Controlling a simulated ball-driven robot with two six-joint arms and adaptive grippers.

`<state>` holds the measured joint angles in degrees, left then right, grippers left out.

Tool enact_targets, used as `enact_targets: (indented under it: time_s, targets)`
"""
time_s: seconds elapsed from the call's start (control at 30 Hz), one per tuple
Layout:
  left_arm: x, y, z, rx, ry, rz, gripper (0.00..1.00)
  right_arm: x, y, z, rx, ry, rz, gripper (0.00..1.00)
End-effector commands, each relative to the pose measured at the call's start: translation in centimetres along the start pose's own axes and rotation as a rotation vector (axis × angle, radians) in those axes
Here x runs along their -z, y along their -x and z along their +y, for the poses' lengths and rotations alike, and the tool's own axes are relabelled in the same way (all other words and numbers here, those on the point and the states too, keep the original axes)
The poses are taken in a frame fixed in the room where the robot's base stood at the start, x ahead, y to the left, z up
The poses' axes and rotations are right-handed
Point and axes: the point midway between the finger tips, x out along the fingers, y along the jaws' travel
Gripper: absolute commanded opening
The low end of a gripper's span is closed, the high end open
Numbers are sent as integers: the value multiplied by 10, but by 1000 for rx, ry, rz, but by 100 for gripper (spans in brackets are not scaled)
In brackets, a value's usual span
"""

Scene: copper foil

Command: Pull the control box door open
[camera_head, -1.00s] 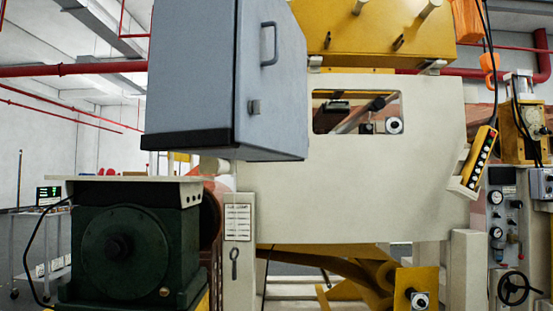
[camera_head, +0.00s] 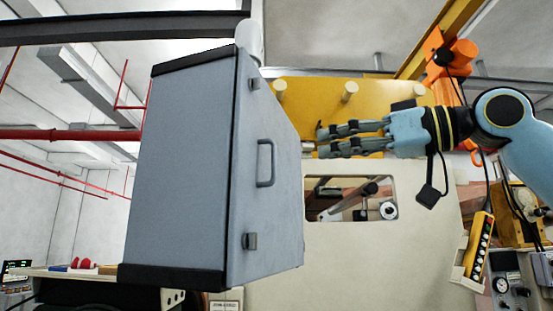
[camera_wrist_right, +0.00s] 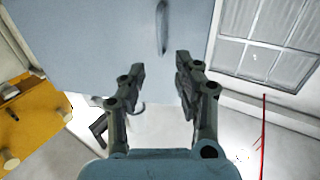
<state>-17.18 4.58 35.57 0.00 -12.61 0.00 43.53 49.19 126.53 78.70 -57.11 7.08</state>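The blue-grey control box (camera_head: 180,170) hangs left of centre in the head view, with black trim at top and bottom. Its door (camera_head: 275,200) is the face turned to the right and looks closed. A bar handle (camera_head: 265,163) and two small latches stand on the door. My right gripper (camera_head: 320,141) is open and empty, to the right of the handle and apart from it, fingers pointing left. In the right wrist view, the handle (camera_wrist_right: 163,27) lies just beyond the gap between the spread fingertips (camera_wrist_right: 160,62). My left gripper is not in view.
A cream machine panel (camera_head: 370,250) with a window stands behind and right of the box. A yellow housing (camera_head: 310,97) is above it. A yellow button pendant (camera_head: 478,245) hangs at right. Open air lies between my right gripper and the door.

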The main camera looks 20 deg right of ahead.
Motion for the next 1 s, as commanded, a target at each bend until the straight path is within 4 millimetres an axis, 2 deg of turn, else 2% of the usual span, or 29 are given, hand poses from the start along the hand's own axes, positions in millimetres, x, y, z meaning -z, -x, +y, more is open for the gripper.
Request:
enact_targets:
  time_s: [0.63,0.8,1.0]
  targets:
    - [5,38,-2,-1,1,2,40,1,-87,0,3,-9,1,32]
    - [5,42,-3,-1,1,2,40,-1,-100,0,1,-6,0,32]
    - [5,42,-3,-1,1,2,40,-2,-104,0,0,-5,-1,32]
